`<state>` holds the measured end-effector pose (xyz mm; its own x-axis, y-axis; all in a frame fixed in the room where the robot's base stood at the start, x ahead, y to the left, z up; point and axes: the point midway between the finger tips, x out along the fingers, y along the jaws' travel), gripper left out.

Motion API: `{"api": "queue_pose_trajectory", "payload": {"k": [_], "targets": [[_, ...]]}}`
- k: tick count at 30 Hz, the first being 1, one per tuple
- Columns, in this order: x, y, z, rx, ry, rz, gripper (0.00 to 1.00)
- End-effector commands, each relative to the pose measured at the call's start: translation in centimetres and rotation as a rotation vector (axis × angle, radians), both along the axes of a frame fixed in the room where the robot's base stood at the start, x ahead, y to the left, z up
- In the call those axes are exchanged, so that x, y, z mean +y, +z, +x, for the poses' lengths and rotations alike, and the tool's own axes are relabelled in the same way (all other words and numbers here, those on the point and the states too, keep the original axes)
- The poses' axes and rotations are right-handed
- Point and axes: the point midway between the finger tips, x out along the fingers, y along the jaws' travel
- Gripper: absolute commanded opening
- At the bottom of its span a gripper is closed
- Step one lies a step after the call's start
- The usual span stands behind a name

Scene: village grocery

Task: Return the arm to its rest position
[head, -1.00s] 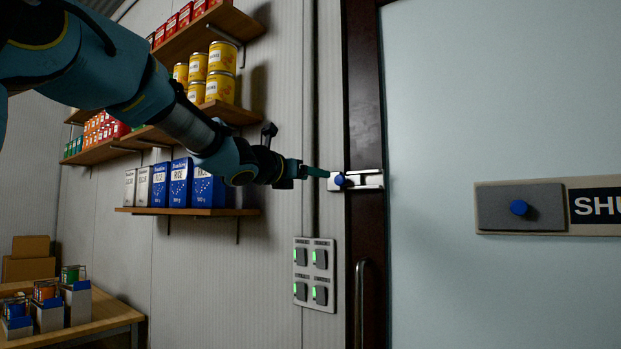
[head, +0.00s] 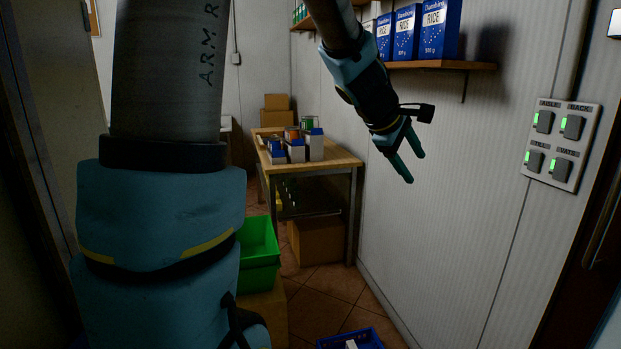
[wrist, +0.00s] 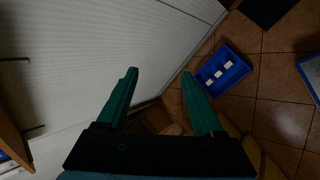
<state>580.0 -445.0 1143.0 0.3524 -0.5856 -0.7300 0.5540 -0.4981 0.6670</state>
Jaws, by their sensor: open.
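My gripper (head: 411,168) hangs in the air in the head view, pointing down and to the right in front of the white panelled wall. Its two green fingers are apart with nothing between them. The wrist view also shows the fingers (wrist: 160,88) spread and empty, above the floor and the wall's foot. My arm is bent, with its thick blue and grey links filling the left of the head view.
A wooden table (head: 342,160) with cartons and cans stands behind. A green crate (head: 258,254) is beside it. A blue crate (wrist: 222,70) with white items sits on the tiled floor. A shelf (head: 440,66) with rice boxes and a switch panel (head: 562,145) are on the wall.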

Motion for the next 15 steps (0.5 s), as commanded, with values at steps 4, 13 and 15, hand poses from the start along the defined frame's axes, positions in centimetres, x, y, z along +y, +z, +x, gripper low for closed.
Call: {"api": "queue_pose_trajectory", "payload": {"k": [4,13,15], "targets": [[9.4,-6.0,-1.9,-0.062,-0.169,0.292,0.69],[24.5,-13.6,-9.3,-0.06,-0.602,0.717,0.69],[26.3,-14.3,-10.6,-0.052,-0.677,0.761,0.69]]}}
